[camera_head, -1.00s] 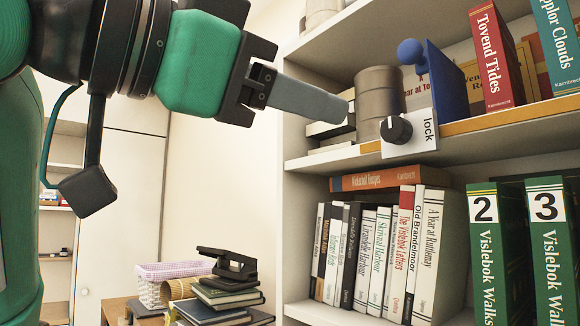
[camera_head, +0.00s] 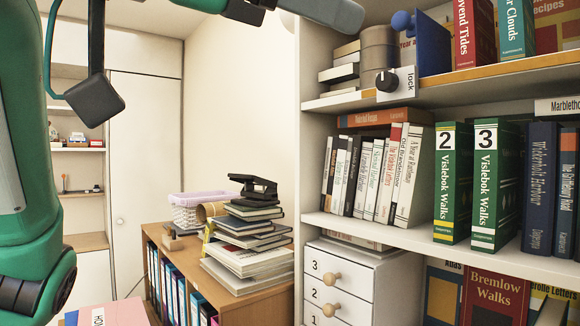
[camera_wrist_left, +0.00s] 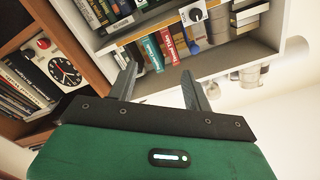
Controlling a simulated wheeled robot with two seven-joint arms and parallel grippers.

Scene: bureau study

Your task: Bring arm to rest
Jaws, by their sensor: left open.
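My left gripper (camera_head: 338,12) shows only in part at the top edge of the head view, a grey finger reaching toward the top of the bookshelf (camera_head: 297,130). In the left wrist view my left gripper (camera_wrist_left: 159,68) has its two dark fingers spread apart with nothing between them. Shelf books show beyond the fingers there. My green and black left arm comes in at the left of the head view, with its upper part cut off. My right gripper is in neither view.
The bookshelf fills the right side, with a lock dial (camera_head: 387,81), grey canisters (camera_head: 378,48), green binders (camera_head: 496,180) and white drawers (camera_head: 338,292). A low wooden cabinet (camera_head: 252,304) holds a book stack (camera_head: 243,240) and basket (camera_head: 187,212). Open wall shows between cupboard and bookshelf.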

